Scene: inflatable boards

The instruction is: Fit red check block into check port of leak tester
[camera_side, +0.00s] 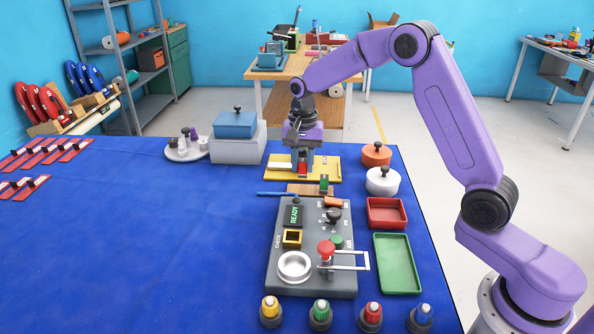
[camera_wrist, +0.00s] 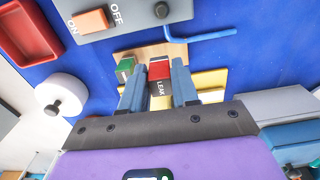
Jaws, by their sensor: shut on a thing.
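The red check block (camera_side: 302,169) is between the fingers of my gripper (camera_side: 303,160), over the yellow tray (camera_side: 328,172) behind the tester. The leak tester (camera_side: 318,275) is a dark grey panel with a lit READY display (camera_side: 295,214). Its check port (camera_side: 292,238) is a square yellow-rimmed opening beside the word CHECK, apart from my gripper and nearer the side camera.
A green block (camera_side: 324,184) stands on a wooden strip (camera_side: 298,188) between tray and tester. A blue rod (camera_side: 272,194) lies by it. The tester carries a red knob (camera_side: 326,249) and metal handle (camera_side: 350,262). Red (camera_side: 387,212) and green (camera_side: 397,263) trays lie right.

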